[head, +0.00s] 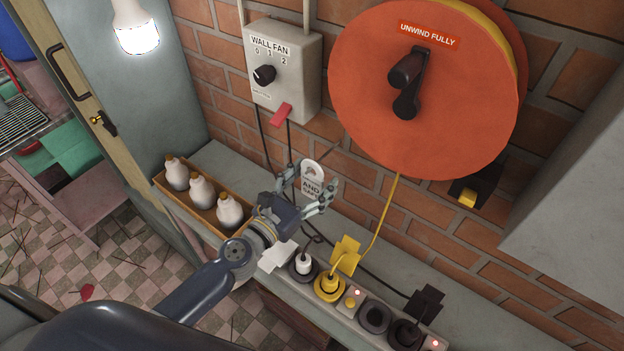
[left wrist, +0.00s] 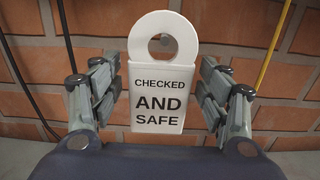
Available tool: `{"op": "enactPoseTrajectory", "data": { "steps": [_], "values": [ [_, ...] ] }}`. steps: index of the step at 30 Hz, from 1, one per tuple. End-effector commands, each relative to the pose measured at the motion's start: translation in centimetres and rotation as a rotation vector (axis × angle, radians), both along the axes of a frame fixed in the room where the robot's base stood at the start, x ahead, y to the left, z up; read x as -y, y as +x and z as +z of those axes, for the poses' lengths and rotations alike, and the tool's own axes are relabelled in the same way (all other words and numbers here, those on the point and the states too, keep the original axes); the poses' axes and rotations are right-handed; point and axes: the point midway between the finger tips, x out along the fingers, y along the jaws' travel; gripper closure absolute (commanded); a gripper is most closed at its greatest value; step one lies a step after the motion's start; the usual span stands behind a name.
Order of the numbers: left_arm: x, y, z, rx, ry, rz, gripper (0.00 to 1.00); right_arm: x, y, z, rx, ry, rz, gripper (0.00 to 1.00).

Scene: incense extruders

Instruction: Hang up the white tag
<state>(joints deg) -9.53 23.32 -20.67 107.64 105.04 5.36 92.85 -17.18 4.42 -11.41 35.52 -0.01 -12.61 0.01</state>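The white tag (head: 312,184) is upright in front of the brick wall below the wall fan box. In the left wrist view the tag (left wrist: 158,98) reads "CHECKED AND SAFE" and has a round ring at its top. A small grey peg (left wrist: 167,43) shows inside the ring's hole; whether the ring rests on it I cannot tell. My left gripper (head: 308,190) is open, one finger on each side of the tag. In the left wrist view the gripper (left wrist: 160,95) shows a gap beside the tag. My right gripper is out of view.
Below is a narrow ledge with a power strip (head: 345,300) holding several plugs and cords. A big orange cable reel (head: 425,90) and the wall fan box (head: 285,65) are on the wall.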

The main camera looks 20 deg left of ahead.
Motion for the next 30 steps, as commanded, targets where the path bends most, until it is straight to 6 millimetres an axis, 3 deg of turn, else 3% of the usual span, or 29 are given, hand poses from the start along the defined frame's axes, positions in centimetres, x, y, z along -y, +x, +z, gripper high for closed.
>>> {"op": "enactPoseTrajectory", "data": {
  "steps": [14, 30],
  "values": [
    [-0.2, -0.9, 0.0, -0.001, -0.006, 0.000, 0.28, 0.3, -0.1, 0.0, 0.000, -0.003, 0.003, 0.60],
    [-2.9, -8.0, -0.1, -0.006, -0.004, 0.003, 0.28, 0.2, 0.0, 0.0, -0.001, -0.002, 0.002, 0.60]
  ]
}}
